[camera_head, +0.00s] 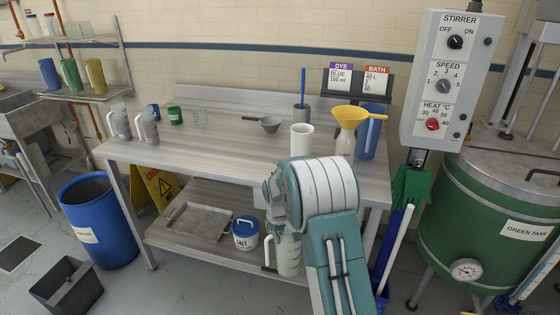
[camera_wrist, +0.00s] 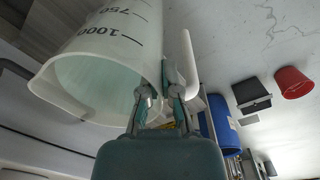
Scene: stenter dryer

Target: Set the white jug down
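The white jug (camera_wrist: 112,50) fills the upper left of the wrist view, with dark volume marks and its open rim towards the camera. My gripper (camera_wrist: 163,98) is closed at the jug's handle (camera_wrist: 191,65); the exact finger contact is partly hidden. In the head view the jug (camera_head: 288,255) hangs upright, with the handle on its left, below the worktop level at the table's front. My gripper (camera_head: 272,190) is above it, partly hidden by my arm. I cannot tell whether the jug's base touches anything.
The steel table (camera_head: 215,152) has clear room in its middle and front left. A white cylinder (camera_head: 301,138), a grey bowl (camera_head: 270,124) and a yellow funnel (camera_head: 350,116) stand to the right. A salt tub (camera_head: 245,235) and a tray (camera_head: 200,222) are on the lower shelf.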

